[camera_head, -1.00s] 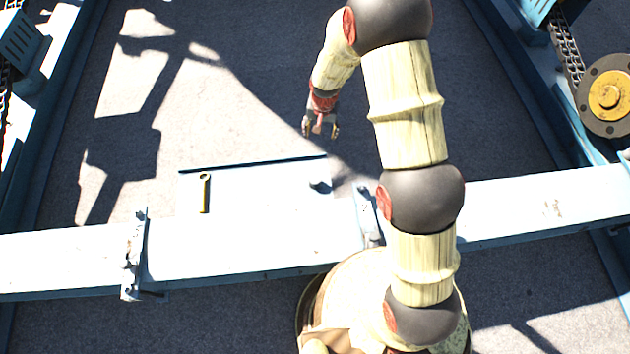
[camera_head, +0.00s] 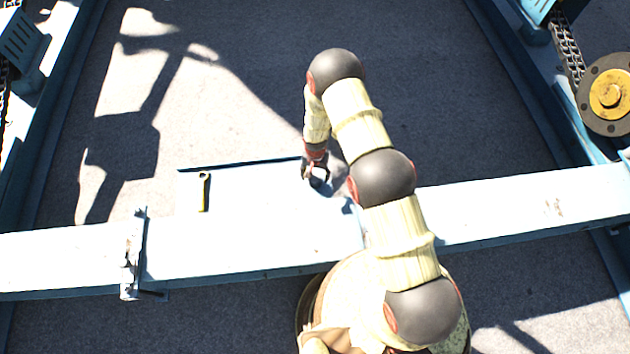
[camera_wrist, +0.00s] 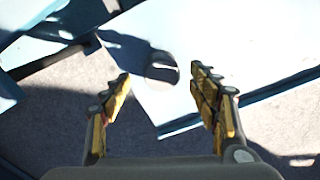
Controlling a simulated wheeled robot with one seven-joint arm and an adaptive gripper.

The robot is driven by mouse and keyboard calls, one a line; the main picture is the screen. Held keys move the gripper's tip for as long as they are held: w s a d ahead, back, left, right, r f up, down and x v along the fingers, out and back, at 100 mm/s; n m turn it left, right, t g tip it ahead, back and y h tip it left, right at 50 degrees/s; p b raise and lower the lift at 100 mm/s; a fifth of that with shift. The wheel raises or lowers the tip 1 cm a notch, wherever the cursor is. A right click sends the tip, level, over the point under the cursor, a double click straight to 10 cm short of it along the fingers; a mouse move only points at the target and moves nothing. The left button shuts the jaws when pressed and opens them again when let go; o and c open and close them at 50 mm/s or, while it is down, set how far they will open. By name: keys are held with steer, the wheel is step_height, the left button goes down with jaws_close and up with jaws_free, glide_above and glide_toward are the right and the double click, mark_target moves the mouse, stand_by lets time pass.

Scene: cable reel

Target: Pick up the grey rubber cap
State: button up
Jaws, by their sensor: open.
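The grey rubber cap (camera_wrist: 161,68) shows in the wrist view as a small round shape on the pale plate (camera_wrist: 240,62). It lies ahead of my open fingers, roughly between their lines, with nothing held. In the head view my gripper (camera_head: 316,178) is over the right part of the plate (camera_head: 258,205), where the cap sits. There my gripper largely hides the cap, and I cannot tell the exact height gap. In the wrist view my gripper (camera_wrist: 165,92) has its two yellow-padded fingers spread wide apart.
A yellow wrench-like tool (camera_head: 204,192) lies on the plate's left side. A pale blue beam (camera_head: 70,255) crosses the scene, with an upright bracket (camera_head: 133,255) on it. A yellow-hubbed reel flange (camera_head: 608,96) stands at the far right. The grey floor behind the plate is clear.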

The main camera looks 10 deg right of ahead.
mark_target(315, 179)
steer(key=f+b, duration=0.1)
steer(key=f, duration=0.3)
steer(key=shift+s+a+f+b, duration=0.1)
steer(key=shift+a+f+b, duration=0.1)
steer(key=shift+f+b, duration=0.15)
steer(key=shift+r, duration=0.15)
steer(key=shift+c, duration=1)
steer(key=c, duration=1.1)
